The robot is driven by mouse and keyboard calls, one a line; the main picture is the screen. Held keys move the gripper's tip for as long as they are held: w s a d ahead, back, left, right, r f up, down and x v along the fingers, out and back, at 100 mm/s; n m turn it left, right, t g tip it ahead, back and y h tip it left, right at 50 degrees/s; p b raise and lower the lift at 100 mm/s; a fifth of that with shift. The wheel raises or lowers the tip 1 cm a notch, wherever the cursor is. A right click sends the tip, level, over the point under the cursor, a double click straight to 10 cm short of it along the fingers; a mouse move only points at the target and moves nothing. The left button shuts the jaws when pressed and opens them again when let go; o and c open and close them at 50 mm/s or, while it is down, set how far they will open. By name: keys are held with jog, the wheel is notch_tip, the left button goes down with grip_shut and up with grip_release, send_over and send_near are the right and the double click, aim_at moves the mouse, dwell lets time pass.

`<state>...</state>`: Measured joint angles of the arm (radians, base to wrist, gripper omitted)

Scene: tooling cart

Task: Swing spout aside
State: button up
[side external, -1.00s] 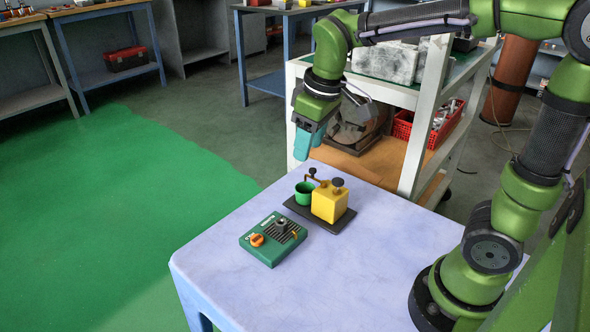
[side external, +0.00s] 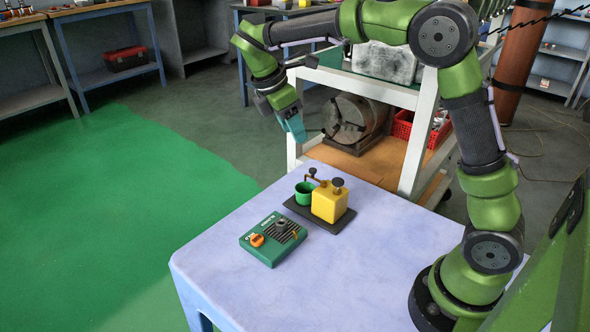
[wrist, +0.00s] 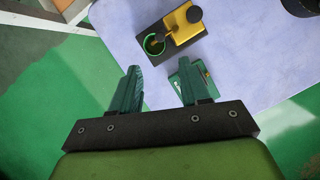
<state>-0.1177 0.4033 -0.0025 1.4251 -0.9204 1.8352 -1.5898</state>
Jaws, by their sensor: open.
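The spout (side external: 318,181) is a thin brown arm with a dark knob, running from the yellow block (side external: 330,203) to above the green cup (side external: 304,193). In the wrist view the spout (wrist: 165,37) reaches over the cup (wrist: 154,44) from the yellow block (wrist: 188,22). Block and cup stand on a dark base plate (side external: 332,225). My gripper (side external: 299,138) is in the air above and behind the cup, apart from everything. In the wrist view my gripper (wrist: 158,75) is open and empty, its two teal fingers wide apart.
A green control box (side external: 273,240) with an orange knob sits on the pale table (side external: 225,255) in front of the base plate; one finger partly covers it in the wrist view. A white-framed cart (side external: 425,125) stands behind the table. The table's front is clear.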

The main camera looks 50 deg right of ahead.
aim_at(312, 169)
jog(key=x, duration=1.2)
grip_shut()
